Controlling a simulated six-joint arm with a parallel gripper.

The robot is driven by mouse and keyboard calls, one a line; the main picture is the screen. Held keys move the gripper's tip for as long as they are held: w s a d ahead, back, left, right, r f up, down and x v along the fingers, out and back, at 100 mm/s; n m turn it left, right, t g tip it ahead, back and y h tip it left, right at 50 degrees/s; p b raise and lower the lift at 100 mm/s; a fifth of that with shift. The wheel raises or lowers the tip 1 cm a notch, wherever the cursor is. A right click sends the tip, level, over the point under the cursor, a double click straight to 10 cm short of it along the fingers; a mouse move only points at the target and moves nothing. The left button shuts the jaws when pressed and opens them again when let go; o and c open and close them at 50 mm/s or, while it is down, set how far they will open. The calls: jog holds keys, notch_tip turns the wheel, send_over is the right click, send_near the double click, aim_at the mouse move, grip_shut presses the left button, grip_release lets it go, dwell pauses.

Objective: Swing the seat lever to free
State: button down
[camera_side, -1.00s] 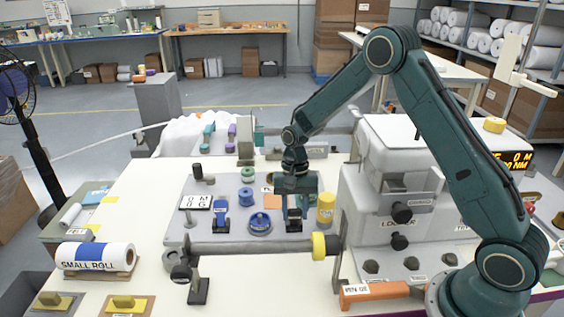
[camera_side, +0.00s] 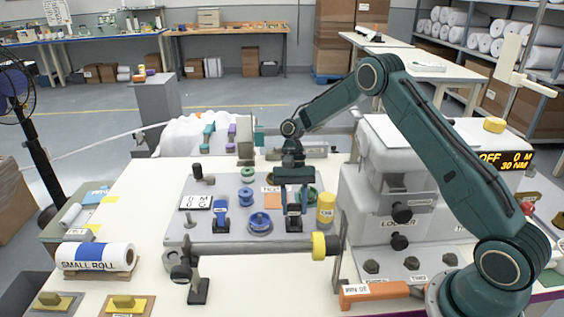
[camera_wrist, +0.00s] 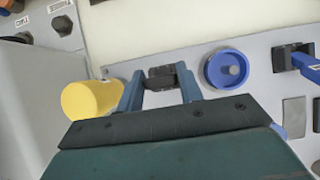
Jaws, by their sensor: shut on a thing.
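My gripper (camera_side: 293,213) points down over the right part of the grey plate (camera_side: 180,213). It is shut on a small dark piece (camera_wrist: 160,78), which shows between the two fingertips in the wrist view. I take this piece to be the seat lever; no label on it can be read. Its dark base (camera_side: 294,225) shows below the fingers in the side view, and the rest is hidden by my gripper. A separate blue lever (camera_side: 220,212) on a dark base stands to the left; it also shows at the wrist view's right edge (camera_wrist: 308,66).
A yellow cylinder (camera_side: 326,209) stands close to the right of my gripper. A round blue knob (camera_side: 260,222) lies to the left. A grey bar (camera_side: 250,244) with a yellow collar runs along the front. The white machine body (camera_side: 375,210) rises to the right.

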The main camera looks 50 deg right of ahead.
dwell(0.4)
jog(key=c, duration=0.9)
grip_release()
jog(key=shift+w+d+r, duration=0.2)
jog(key=shift+r, duration=1.4)
jog(key=shift+w+d+r, duration=0.15)
jog(key=shift+r, duration=1.4)
jog(key=shift+w+d+r, duration=0.2)
jog(key=shift+r, duration=1.4)
